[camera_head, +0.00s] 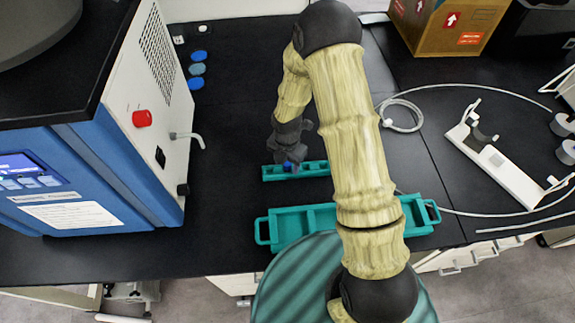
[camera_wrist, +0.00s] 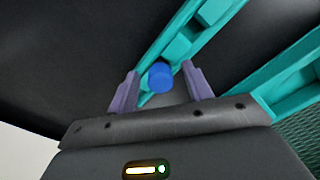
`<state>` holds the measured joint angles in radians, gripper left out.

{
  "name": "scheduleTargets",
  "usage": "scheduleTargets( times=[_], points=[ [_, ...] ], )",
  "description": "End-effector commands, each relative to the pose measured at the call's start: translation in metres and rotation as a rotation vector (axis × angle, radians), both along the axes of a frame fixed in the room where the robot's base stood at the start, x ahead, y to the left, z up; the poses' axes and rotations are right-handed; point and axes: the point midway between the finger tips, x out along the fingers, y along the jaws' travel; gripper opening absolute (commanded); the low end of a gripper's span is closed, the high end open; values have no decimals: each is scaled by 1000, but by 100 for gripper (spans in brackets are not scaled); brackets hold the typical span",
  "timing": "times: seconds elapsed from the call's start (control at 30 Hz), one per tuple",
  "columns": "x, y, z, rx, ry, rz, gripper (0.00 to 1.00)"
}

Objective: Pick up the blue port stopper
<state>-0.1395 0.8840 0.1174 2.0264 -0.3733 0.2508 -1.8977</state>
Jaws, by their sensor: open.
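The blue port stopper (camera_wrist: 160,77) is a small round blue piece at the small teal rack. In the head view the stopper (camera_head: 287,166) shows just below my gripper, partly covered by it. The small teal rack (camera_head: 312,168) lies on the black bench and also crosses the wrist view (camera_wrist: 212,12). My gripper (camera_head: 290,160) points down over the rack. In the wrist view my gripper (camera_wrist: 160,86) is open, with one finger on each side of the stopper and a gap on both sides. Whether the fingertips reach its height is unclear.
A larger teal tray (camera_head: 285,224) with handles lies nearer my body. The blue and white freeze dryer (camera_head: 150,100) stands left, with a red knob (camera_head: 142,118) and grey spout (camera_head: 190,137). Several blue discs (camera_head: 197,69) lie behind. A white stand (camera_head: 500,170) and cable lie right.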

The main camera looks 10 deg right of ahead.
Motion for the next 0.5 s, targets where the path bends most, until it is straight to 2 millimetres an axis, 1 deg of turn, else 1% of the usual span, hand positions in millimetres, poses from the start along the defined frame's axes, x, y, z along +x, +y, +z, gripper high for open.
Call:
scheduleTargets(
  times=[0.37,0.4,0.47,0.5],
  points=[
    [0,0,0,0,0,-1,50],
    [0,0,0,0,0,-1,46],
    [0,0,0,0,0,-1,34],
    [0,0,0,0,0,-1,27]
  ],
)
